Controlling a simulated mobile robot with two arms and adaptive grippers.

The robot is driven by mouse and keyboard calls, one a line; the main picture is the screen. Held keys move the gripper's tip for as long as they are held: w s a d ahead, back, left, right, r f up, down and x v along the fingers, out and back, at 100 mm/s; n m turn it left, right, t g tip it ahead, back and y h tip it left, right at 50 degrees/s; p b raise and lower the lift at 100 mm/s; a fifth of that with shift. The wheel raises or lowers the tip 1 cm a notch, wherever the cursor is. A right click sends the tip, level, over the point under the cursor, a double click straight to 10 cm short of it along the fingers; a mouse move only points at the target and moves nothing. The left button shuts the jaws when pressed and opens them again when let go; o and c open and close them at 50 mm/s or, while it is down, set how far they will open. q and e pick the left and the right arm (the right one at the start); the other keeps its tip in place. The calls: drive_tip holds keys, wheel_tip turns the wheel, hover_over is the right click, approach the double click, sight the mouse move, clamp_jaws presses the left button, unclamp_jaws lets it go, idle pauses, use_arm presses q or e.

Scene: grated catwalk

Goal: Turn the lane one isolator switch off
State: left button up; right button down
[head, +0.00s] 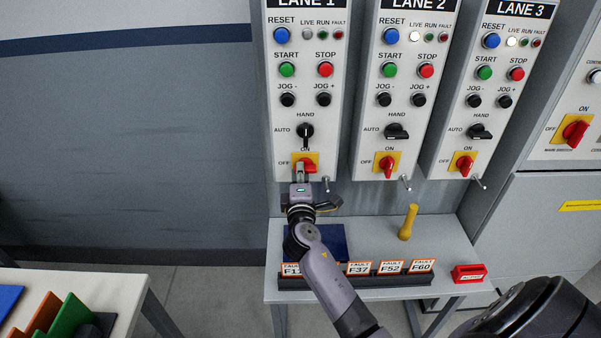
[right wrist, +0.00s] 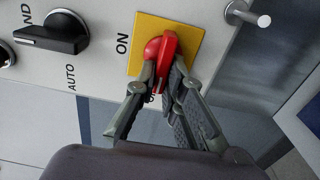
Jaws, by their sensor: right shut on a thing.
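The lane one isolator switch is a red handle on a yellow plate (head: 314,157) at the foot of the LANE 1 panel (head: 287,112). My right gripper (head: 300,170) is at it from below, hiding part of the handle. In the right wrist view, where the panel appears turned sideways, the red handle (right wrist: 168,47) lies roughly level across the plate, with its gripped end toward the OFF side. My right gripper (right wrist: 160,88) is shut on that end, and its fingers partly cover the OFF label. My left gripper is not in view.
LANE 2 (head: 388,165) and LANE 3 (head: 464,165) isolators are upright beside it. Metal pegs (head: 326,184) stick out below the panels. A shelf (head: 440,245) below holds fault tags (head: 390,267), a yellow handle-like object (head: 408,222) and a red block (head: 469,273).

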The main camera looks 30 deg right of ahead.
drive_tip(key=c, duration=1.7)
unclamp_jaws()
drive_tip(key=v, duration=1.2)
